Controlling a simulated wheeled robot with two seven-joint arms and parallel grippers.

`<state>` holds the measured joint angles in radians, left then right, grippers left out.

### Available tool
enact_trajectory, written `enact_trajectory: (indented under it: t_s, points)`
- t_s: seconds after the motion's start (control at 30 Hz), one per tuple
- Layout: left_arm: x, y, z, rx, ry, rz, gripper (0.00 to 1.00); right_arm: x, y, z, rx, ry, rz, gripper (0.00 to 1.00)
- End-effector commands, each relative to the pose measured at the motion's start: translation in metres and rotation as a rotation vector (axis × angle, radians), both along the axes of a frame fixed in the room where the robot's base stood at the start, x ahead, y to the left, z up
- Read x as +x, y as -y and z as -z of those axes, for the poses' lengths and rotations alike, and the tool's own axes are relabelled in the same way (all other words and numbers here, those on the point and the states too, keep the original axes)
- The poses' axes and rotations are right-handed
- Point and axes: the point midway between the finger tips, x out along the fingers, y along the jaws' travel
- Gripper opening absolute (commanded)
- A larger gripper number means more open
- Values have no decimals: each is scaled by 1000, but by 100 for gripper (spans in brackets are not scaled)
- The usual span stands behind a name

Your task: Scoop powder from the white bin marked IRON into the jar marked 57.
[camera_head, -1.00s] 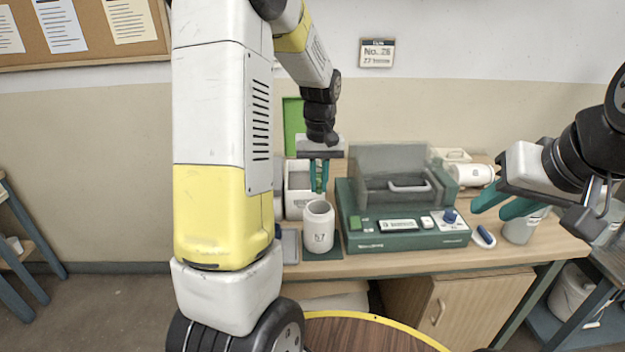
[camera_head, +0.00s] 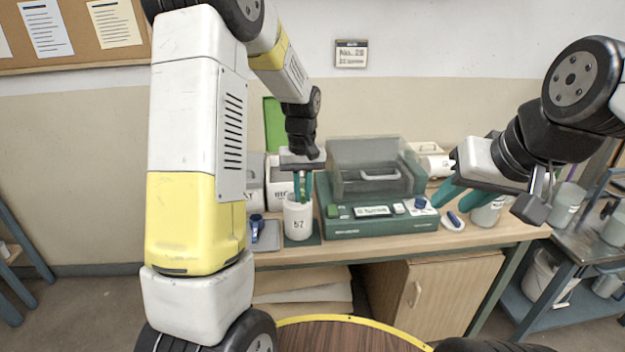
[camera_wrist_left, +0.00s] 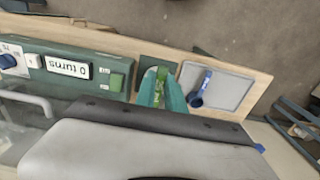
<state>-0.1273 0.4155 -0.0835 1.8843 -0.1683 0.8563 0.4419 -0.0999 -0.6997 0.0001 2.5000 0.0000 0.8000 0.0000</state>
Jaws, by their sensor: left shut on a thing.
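The jar marked 57 (camera_head: 298,222) is white and stands upright on a dark green mat, which also shows in the wrist view (camera_wrist_left: 150,65). The white bin marked IRON (camera_head: 280,188) stands behind it, partly hidden by my left gripper. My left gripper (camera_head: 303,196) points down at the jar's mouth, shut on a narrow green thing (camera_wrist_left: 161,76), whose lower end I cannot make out. A blue scoop (camera_wrist_left: 201,88) lies on a grey tray (camera_wrist_left: 228,92) beside the mat. My right gripper (camera_head: 452,196) is open and empty at the right.
A green machine (camera_head: 370,228) with a clear cover and display stands right of the jar. Another white bin (camera_head: 256,180) is left of the IRON bin. A pale container (camera_head: 487,216) stands by my right gripper. A trolley with pots (camera_head: 580,235) is at the far right.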

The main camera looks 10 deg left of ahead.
Motion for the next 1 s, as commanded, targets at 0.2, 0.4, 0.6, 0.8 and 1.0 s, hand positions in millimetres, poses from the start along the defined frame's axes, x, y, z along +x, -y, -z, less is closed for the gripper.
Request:
enact_trajectory:
  t_s: [0.2,0.4,0.6,0.8,1.0]
  points:
    - [0,0,12,0,0,-1,0,0,0,0,0,0,0,32]
    - [-1,-6,14,-124,38,-9,0,0,0,0,0,0,0,32]
    - [-2,-8,13,-286,80,-9,0,0,0,0,0,0,0,32]
    - [-2,-10,13,-435,124,-9,0,0,0,0,0,0,0,32]
    - [-3,-10,12,-539,152,-5,0,0,0,0,0,0,0,32]
